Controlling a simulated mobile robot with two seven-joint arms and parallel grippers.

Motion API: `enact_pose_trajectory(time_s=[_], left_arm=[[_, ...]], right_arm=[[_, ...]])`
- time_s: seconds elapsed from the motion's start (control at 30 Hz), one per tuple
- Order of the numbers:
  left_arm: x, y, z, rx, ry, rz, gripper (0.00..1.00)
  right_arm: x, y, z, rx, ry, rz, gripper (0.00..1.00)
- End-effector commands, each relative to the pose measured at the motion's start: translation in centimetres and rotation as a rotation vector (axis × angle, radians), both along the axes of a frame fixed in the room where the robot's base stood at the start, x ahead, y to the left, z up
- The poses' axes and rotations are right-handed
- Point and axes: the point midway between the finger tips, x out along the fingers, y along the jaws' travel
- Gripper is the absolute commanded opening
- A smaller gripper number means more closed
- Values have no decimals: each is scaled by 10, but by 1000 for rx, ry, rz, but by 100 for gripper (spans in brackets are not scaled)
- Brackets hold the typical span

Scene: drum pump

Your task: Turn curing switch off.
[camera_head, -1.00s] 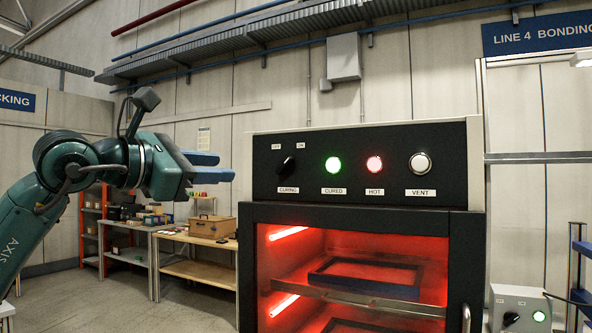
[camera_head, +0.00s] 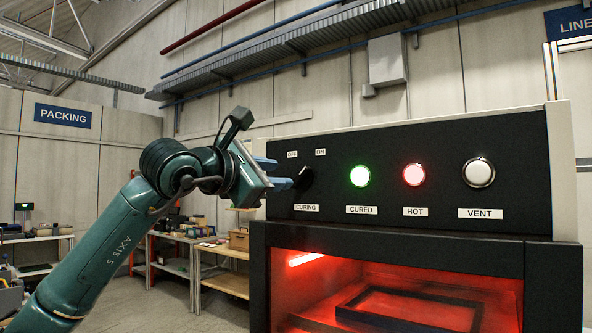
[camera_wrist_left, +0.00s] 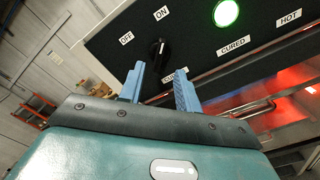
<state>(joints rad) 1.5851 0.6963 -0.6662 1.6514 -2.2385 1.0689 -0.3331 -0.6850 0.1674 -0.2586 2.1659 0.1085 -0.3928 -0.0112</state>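The black curing switch (camera_head: 304,180) is a rotary knob on the oven's black panel, above the CURING label and below the OFF and ON labels. It also shows in the left wrist view (camera_wrist_left: 157,52), where its handle appears turned toward ON. My left gripper (camera_head: 272,173) is just left of the knob in the head view, its blue fingers pointing at the panel. In the left wrist view the fingers (camera_wrist_left: 159,70) are apart and empty, with the knob beyond the gap between their tips. My right gripper is not in view.
A lit green CURED lamp (camera_head: 360,176), a red HOT lamp (camera_head: 414,175) and a white VENT button (camera_head: 479,173) sit right of the switch. Below, the oven chamber (camera_head: 330,275) glows red. Benches with boxes (camera_head: 225,283) stand behind to the left.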

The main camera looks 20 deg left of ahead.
Motion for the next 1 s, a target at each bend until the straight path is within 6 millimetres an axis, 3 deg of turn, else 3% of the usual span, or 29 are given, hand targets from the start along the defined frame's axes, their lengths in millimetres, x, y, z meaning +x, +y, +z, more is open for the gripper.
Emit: enact_pose_trajectory(time_s=[0.2, 0.4, 0.77, 1.0], left_arm=[[40, -15, 2, 0, 2, -1, 34], [58, -22, 1, 0, 0, -1, 34], [62, -23, 0, 0, 0, 0, 33], [62, -22, 0, 0, 0, 0, 13]], right_arm=[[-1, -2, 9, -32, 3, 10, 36], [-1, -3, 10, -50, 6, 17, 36], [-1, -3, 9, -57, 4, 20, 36], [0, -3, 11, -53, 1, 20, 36]])
